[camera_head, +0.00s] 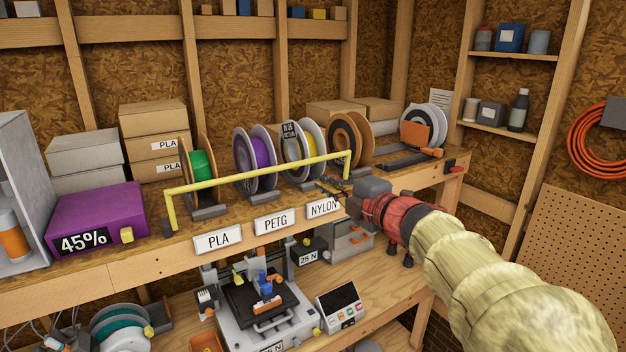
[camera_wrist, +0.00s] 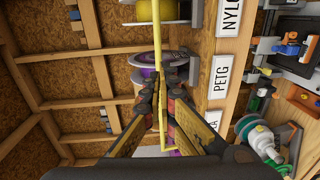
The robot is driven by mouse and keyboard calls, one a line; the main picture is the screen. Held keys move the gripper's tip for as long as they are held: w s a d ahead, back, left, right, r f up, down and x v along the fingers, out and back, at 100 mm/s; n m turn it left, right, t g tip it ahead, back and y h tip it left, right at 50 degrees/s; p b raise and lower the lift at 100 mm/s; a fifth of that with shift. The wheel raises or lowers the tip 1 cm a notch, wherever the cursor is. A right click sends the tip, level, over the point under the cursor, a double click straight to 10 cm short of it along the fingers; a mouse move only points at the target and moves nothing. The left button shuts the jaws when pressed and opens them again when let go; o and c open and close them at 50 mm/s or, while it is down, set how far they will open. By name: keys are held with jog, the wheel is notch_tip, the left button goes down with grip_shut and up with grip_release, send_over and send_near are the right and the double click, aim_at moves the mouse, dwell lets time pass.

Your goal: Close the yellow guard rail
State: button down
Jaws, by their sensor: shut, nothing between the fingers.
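The yellow guard rail (camera_head: 260,173) is a thin bar on two end posts. It stands upright along the front edge of the upper shelf, in front of the filament spools. My gripper (camera_head: 332,188) is at the rail's right end, close to the right post and above the NYLON label. In the wrist view, the rail (camera_wrist: 157,45) runs from the top edge down past the fingertips of my gripper (camera_wrist: 160,88). The fingers are shut and hold nothing. I cannot tell whether they touch the rail. The fingers hide part of it in the wrist view.
Several spools stand behind the rail, including a purple one (camera_head: 260,152). A purple box (camera_head: 98,217) marked 45% sits left of it. A printer (camera_head: 262,302) and a grey box (camera_head: 347,243) stand on the lower bench. Open air lies in front of the shelf.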

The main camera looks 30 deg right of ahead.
aim_at(296, 166)
jog(key=w+f+p, duration=0.1)
jog(key=w, duration=1.1)
jog(key=shift+w+a, duration=0.15)
jog(key=shift+f, duration=0.1)
jog(key=shift+w, duration=0.75)
jog(key=shift+a, duration=0.15)
